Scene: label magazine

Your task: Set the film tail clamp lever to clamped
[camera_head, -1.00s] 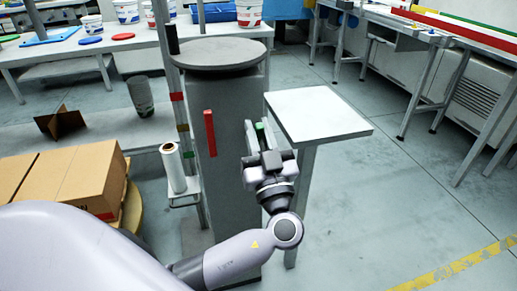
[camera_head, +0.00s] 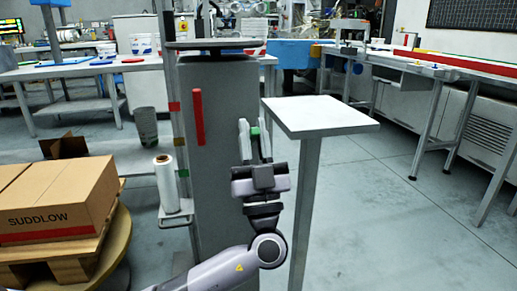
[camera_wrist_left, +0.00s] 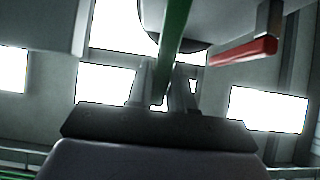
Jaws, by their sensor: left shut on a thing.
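My left gripper (camera_head: 256,142) is in front of the grey column (camera_head: 218,140) at its right side. Its fingers point up and are shut on a green lever (camera_head: 254,131). In the left wrist view the green lever (camera_wrist_left: 175,25) runs up from between the fingertips (camera_wrist_left: 163,92). A red bar (camera_head: 198,118) stands upright on the column's front, left of the gripper and apart from it; it also shows in the left wrist view (camera_wrist_left: 243,52). I cannot read which one is the film tail clamp lever. My right gripper is not in view.
A white-topped table (camera_head: 320,115) stands close to the right of the gripper. A white film roll (camera_head: 165,183) stands on a small carriage at the left. Cardboard boxes (camera_head: 60,195) lie on a pallet further left. The floor at the right is clear.

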